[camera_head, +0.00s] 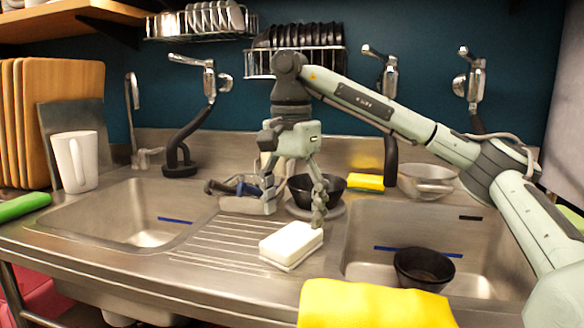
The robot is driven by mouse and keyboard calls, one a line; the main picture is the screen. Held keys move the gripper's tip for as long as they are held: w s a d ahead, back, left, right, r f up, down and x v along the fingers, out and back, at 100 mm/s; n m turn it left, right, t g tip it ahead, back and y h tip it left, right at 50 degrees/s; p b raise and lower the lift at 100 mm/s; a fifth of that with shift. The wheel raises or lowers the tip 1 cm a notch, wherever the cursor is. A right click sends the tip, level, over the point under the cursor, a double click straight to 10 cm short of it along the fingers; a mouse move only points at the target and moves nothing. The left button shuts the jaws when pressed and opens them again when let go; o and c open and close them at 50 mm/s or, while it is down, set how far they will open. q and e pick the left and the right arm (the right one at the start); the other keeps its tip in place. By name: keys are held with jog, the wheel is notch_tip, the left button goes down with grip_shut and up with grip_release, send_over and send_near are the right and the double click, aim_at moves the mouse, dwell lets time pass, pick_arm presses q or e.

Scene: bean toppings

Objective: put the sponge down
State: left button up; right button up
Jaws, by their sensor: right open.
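A pale, cream-white block (291,243) that looks like the sponge lies flat on the ribbed metal drainboard (222,240), near the left rim of the right sink. My right gripper (294,212) points down just behind and above it. Its two fingers are spread apart with nothing held between them. The right fingertip is close to the block's back edge; I cannot tell if they touch. A smaller yellow block (366,182), also sponge-like, lies at the back of the counter. My left gripper is not in view.
A dark bowl (316,188) stands behind my fingers, and another dark bowl (424,268) is in the right sink (362,225). A metal bowl (427,181) is at the back right. The left sink (130,212) looks empty. A white mug (76,162) stands left. A yellow cloth (375,305) hangs in front.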

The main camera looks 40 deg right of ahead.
aim_at(292, 235)
jog(key=shift+r, duration=0.9)
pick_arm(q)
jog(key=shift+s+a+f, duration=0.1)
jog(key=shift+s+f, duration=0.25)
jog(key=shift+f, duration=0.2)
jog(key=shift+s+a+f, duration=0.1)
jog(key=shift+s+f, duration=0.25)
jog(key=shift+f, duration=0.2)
pick_arm(e)
notch_tip(292, 235, up, 5)
jog(key=shift+r, duration=0.1)
